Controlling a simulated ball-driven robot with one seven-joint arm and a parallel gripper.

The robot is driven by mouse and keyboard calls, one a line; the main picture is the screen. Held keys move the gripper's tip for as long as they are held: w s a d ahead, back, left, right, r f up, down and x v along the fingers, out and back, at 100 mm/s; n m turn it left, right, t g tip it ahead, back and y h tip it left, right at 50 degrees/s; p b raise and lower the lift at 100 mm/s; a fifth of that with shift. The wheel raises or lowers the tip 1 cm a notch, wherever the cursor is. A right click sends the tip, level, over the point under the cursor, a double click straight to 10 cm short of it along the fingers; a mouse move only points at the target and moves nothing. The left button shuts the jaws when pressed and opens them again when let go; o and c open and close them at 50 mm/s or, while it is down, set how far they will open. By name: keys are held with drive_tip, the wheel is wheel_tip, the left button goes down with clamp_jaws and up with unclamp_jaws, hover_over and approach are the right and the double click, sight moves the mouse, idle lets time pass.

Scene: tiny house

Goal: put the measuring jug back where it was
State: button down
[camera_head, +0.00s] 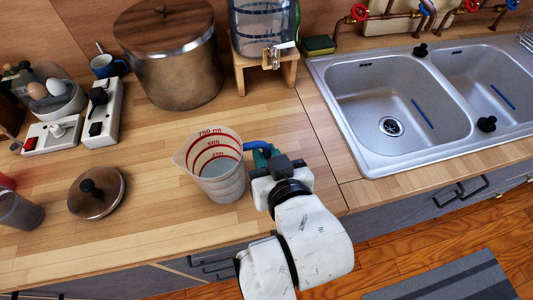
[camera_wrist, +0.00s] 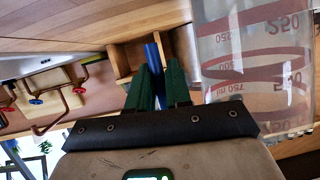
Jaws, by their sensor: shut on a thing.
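The measuring jug (camera_head: 213,165) is clear with red markings and stands upright near the counter's front edge in the head view. I cannot tell whether its base touches the wood or is slightly above it. My gripper (camera_head: 262,152) is at its right side, shut on what looks like its blue handle. In the wrist view the green fingers of my gripper (camera_wrist: 158,85) close around a blue strip, and the jug (camera_wrist: 255,50) fills the upper right, its markings upside down. The far end of the handle is partly hidden by the fingers.
A wooden-lidded pot (camera_head: 178,70) and a water dispenser (camera_head: 264,30) on a wooden stand (camera_head: 288,72) are behind the jug. A round lid (camera_head: 97,192) lies left. The double sink (camera_head: 385,90) is right. Bare counter (camera_head: 150,145) lies left of and behind the jug.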

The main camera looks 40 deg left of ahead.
drive_tip(key=c, duration=1.1)
unclamp_jaws()
drive_tip(key=shift+o, duration=0.2)
drive_tip(key=p+v, duration=0.2)
drive_tip(key=v, duration=1)
drive_tip(key=shift+d+f, duration=0.15)
